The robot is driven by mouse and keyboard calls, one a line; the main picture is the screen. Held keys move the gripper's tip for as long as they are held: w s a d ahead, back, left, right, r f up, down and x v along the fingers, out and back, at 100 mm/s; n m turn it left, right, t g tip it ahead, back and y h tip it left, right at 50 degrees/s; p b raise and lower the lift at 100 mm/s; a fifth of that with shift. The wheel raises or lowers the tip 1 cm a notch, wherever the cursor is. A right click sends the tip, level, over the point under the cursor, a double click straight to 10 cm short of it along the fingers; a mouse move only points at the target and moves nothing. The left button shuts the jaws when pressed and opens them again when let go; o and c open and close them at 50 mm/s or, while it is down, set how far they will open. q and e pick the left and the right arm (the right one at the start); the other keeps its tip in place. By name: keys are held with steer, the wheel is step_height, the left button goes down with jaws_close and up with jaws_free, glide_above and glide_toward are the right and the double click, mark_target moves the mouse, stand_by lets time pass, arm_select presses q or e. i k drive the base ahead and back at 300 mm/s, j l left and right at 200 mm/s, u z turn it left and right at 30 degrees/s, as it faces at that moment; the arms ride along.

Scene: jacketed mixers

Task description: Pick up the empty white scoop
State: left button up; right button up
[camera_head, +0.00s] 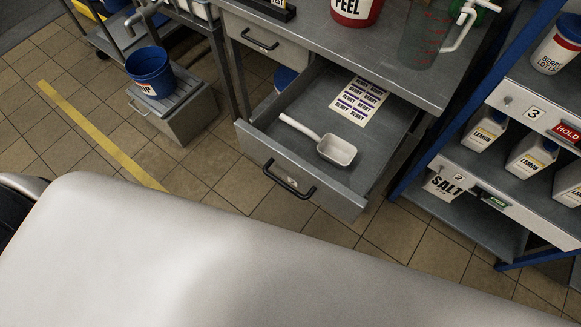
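The white scoop (337,150) lies in the open drawer (375,185) under the grey workbench. Its bowl is empty and faces up, near the drawer's front wall. Its handle (299,126) points to the upper left, towards the drawer's left wall. The scoop lies in front of a sheet of BERRY labels and apart from it. Neither of my grippers shows in the head view.
The BERRY label sheet (360,101) lies deeper in the drawer. The drawer's dark handle (289,182) sticks out in front. A shelf rack (515,205) with LEMON bottles stands close on the right. A blue bucket (150,75) stands on a grey step at left.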

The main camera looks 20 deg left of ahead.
mark_target(339, 153)
steer(key=k+l, duration=0.15)
steer(key=l, duration=0.25)
steer(key=k+l+u, duration=0.1)
steer(key=l, duration=0.3)
steer(key=k+l, duration=0.2)
steer(key=l, duration=0.15)
